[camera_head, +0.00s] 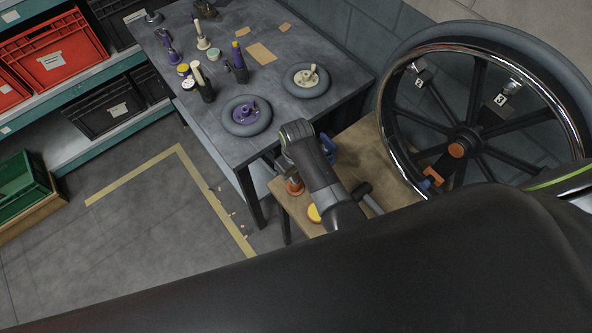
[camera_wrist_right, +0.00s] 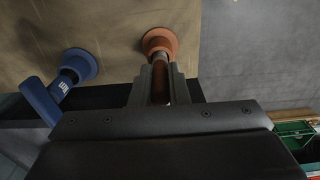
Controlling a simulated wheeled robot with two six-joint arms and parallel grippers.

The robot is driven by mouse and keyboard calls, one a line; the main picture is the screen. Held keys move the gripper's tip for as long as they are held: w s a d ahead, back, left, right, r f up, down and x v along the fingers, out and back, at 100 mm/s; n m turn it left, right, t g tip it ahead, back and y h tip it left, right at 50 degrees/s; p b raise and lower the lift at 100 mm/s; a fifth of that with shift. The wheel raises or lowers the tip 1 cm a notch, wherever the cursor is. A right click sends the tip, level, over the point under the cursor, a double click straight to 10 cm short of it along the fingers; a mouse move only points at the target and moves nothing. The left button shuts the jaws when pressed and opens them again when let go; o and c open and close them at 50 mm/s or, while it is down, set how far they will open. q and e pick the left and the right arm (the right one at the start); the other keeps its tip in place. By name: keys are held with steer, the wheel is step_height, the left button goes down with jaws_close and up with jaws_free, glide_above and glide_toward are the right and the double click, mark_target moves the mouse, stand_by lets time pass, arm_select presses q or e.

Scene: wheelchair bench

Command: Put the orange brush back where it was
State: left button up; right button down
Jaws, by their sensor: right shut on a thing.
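The orange brush (camera_wrist_right: 160,43) is in the jaws of my right gripper (camera_wrist_right: 160,80). The jaws are shut on its handle, and its flared orange end points away from the wrist, over the tan wooden surface (camera_wrist_right: 115,20). I cannot tell whether that end touches the wood. In the head view the orange brush (camera_head: 295,187) shows beside my right forearm, at the left edge of the low wooden bench (camera_head: 352,150); the right jaws are hidden there behind my arm. My left gripper is not in view.
A blue brush-like tool (camera_wrist_right: 80,65) stands close beside the orange one. A yellow round thing (camera_head: 314,213) is on the bench. A large wheel (camera_head: 480,60) rises on the right. The dark table (camera_head: 210,130) behind holds several tools. Floor at left is mostly clear.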

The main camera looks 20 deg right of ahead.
steer(key=shift+f, duration=0.1)
steer(key=c, duration=1.3)
jaws_free()
step_height(320, 180, up, 7)
steer(key=shift+r+b, duration=0.2)
steer(key=shift+b, duration=0.4)
steer(key=shift+s, duration=0.1)
